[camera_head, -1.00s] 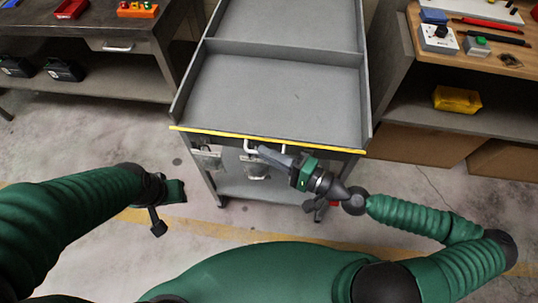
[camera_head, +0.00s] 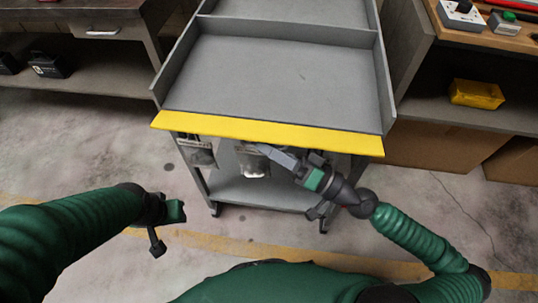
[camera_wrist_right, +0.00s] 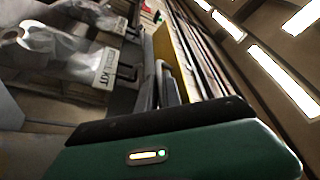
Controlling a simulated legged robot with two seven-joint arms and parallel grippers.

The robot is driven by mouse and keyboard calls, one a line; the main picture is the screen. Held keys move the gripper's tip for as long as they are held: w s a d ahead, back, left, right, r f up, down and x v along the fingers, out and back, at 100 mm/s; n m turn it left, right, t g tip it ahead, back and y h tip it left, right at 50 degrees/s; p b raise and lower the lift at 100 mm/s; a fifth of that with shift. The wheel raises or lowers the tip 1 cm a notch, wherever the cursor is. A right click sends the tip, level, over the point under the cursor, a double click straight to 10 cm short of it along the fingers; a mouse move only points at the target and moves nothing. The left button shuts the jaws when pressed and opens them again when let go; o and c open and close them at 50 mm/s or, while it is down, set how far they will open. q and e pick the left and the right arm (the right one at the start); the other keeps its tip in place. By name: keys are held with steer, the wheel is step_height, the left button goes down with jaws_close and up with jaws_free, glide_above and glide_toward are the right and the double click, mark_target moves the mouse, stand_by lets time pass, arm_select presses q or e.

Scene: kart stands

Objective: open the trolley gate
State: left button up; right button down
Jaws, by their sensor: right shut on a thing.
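The grey trolley (camera_head: 275,85) stands in front of me. Its gate shows as a broad yellow strip (camera_head: 265,133) along the near edge of the top tray, tilted outward towards me. In the right wrist view the yellow strip (camera_wrist_right: 168,50) runs beyond the fingers. My right gripper (camera_head: 264,153) is just below the strip, near its middle, shut on the gate handle.
Labelled clear bags (camera_head: 198,152) hang below the tray, close to my right gripper. The floor before the trolley is clear.

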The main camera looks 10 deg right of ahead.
steer(key=shift+a+f, duration=0.1)
steer(key=shift+s+n, duration=0.1)
steer(key=shift+n, duration=0.2)
steer(key=c, duration=1.5)
jaws_free()
steer(key=shift+c, duration=0.2)
